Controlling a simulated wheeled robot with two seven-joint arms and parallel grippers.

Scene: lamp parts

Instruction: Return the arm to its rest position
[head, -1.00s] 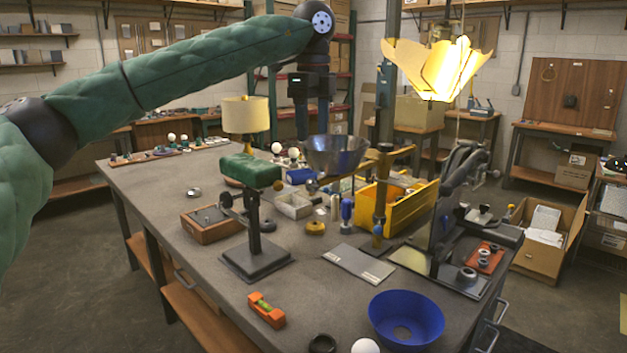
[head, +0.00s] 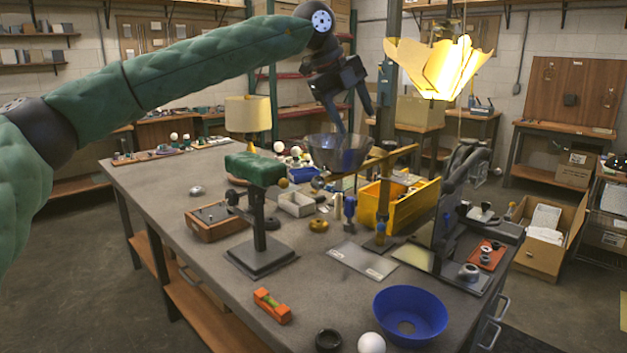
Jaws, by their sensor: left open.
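My left arm comes in from the left, raised above the workbench (head: 185,290). My left gripper (head: 355,120) hangs from its wrist, tilted, with its two fingers spread apart and nothing seen between them. One fingertip overlaps the rim of the metal bowl-shaped shade (head: 338,153) in the picture; I cannot tell whether they touch. The shade sits on a stand behind the green padded stand (head: 254,170). My right gripper is not in view.
A lit petal-shaped lamp (head: 436,68) hangs at upper right. A yellow bin (head: 412,208), blue bowl (head: 409,318), orange level (head: 271,306) and wooden box (head: 217,224) stand on the bench. The bench's front left surface is mostly clear.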

